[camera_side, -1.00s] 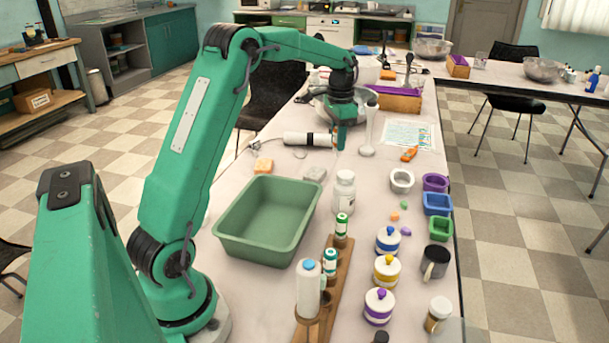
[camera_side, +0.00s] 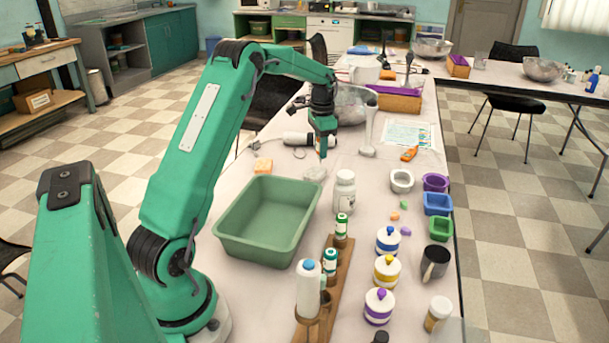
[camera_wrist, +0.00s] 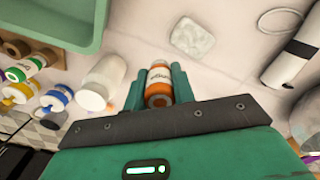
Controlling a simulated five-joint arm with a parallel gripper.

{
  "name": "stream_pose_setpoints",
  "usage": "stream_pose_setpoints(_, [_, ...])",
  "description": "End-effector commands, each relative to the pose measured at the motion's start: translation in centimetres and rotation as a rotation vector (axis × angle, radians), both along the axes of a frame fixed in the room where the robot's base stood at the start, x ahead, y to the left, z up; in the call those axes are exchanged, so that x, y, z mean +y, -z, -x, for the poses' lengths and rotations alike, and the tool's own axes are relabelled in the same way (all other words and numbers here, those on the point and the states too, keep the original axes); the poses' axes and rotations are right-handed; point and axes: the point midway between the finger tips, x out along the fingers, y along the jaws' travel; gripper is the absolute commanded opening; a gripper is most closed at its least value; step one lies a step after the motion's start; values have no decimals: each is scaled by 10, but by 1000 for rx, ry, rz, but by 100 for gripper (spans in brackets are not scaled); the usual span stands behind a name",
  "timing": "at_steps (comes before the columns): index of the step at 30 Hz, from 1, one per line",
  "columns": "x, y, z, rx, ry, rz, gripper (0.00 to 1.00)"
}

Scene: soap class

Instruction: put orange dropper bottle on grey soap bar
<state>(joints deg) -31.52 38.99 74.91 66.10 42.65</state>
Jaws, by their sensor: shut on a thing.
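The orange dropper bottle (camera_wrist: 159,86) has a white label and is held between the two green fingers of my gripper (camera_wrist: 159,84) in the wrist view. In the side view, my gripper (camera_side: 321,148) points down just above the grey soap bar (camera_side: 315,174), and the bottle is not clearly visible there. The pale grey soap bar (camera_wrist: 192,37) lies flat on the table in the wrist view, apart from the bottle and ahead of it. Its top looks bare.
A green tray (camera_side: 233,249) stands close on the near side of the soap bar. A white jar (camera_side: 344,192) is to its right. An orange sponge-like block (camera_side: 263,166) lies to its left. A black-and-white cylinder (camera_side: 298,138) lies behind.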

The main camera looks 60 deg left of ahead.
Motion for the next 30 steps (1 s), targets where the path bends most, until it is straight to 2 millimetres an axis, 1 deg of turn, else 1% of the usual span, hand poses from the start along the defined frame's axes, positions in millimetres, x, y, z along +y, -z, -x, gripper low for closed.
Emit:
stream_pose_setpoints(1, [9, 6, 1, 1, -2, 1, 4])
stream_pose_setpoints(3, [19, 12, 2, 1, -3, 1, 4])
stream_pose_setpoints(6, [31, 18, 2, 0, -1, 0, 4])
stream_pose_setpoints(9, [38, 23, 3, 0, -1, 0, 4])
stream_pose_setpoints(16, [41, 24, 3, 0, 1, 0, 4])
stream_pose_setpoints(19, [40, 28, 3, 1, 1, 1, 4])
stream_pose_setpoints(27, [40, 56, 3, 2, 1, 2, 4])
stream_pose_setpoints(30, [40, 63, 3, 0, 1, 0, 4])
